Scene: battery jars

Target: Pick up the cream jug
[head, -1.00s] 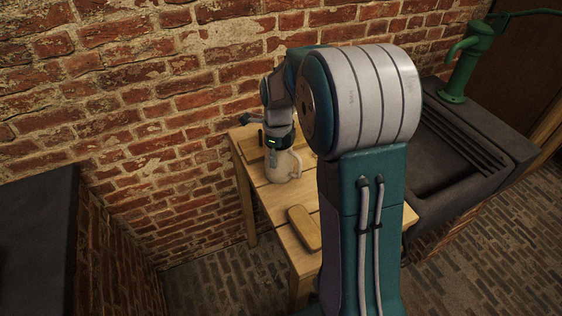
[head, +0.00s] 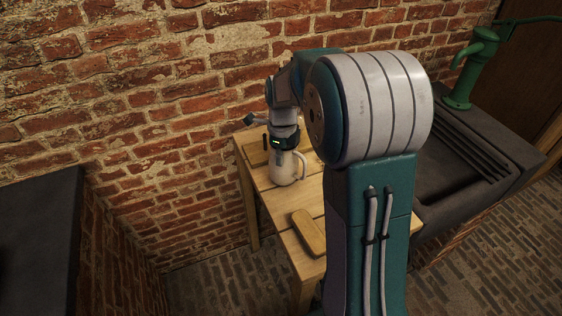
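The cream jug (head: 284,174) stands upright on the wooden table, with its handle on the right side in the head view. My gripper (head: 284,152) is right above the jug, pointing down at its top. The gripper body covers the jug's rim. The fingers are too small and hidden to tell whether they are open or shut, or whether they touch the jug.
The wooden table (head: 283,208) stands against the brick wall. A wooden block (head: 308,233) lies on its front part, and another wooden piece (head: 255,156) lies behind the jug. A dark stone sink (head: 455,165) with a green pump (head: 470,66) is at right.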

